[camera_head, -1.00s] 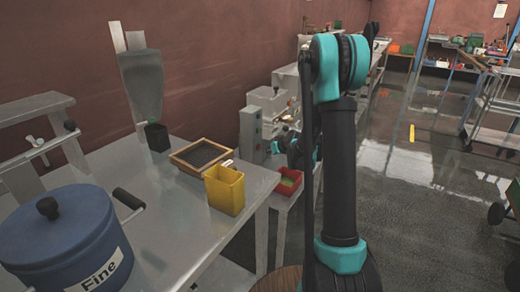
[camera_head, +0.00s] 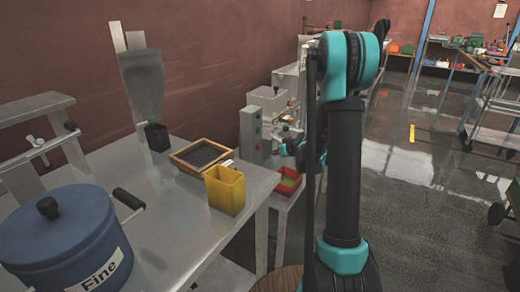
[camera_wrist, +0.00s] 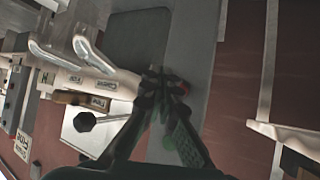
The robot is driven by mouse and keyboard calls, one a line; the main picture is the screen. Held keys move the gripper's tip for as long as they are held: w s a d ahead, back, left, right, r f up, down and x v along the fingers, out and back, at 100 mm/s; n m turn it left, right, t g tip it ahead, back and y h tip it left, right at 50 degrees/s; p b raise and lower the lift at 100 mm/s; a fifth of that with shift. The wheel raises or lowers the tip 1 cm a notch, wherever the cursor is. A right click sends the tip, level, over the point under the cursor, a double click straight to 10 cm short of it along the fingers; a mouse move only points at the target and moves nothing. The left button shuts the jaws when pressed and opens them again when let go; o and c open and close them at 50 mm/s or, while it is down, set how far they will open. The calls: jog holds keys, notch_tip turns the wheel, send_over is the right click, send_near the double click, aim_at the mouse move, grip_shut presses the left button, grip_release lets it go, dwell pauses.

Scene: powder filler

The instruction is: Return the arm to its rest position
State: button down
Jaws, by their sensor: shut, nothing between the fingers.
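My arm stands upright right of centre in the head view, with its black forearm and teal joints. My gripper (camera_wrist: 166,88) shows in the wrist view with its fingertips together and nothing between them. Behind it in that view are a grey metal panel (camera_wrist: 205,45) and parts of a machine with small labels. The gripper seems clear of these, but the exact gap cannot be told. In the head view the gripper is mostly hidden behind my own arm.
The metal table (camera_head: 165,235) at the left holds a blue "Fine" pot (camera_head: 60,240), a yellow container (camera_head: 225,190), a wooden-framed sieve (camera_head: 200,155) and a black cup (camera_head: 157,137). A red bin (camera_head: 288,182) stands beyond. Open floor (camera_head: 430,220) lies at the right.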

jog(key=s+r+m+g+h, duration=0.1)
jog(key=s+r, duration=0.2)
jog(key=s, duration=0.3)
jog(key=s+r+m+g+h, duration=0.1)
jog(key=s+r, duration=0.2)
jog(key=s, duration=0.4)
jog(key=s+d+f+m+g+h, duration=0.1)
jog(key=s+f+g, duration=0.1)
jog(key=s, duration=1.1)
jog(key=s+d+f+m+g+h, duration=0.1)
jog(key=s+f, duration=0.3)
jog(key=s, duration=0.9)
jog(key=shift+s+d+f+m+g, duration=0.35)
jog(key=shift+s+m+g, duration=0.05)
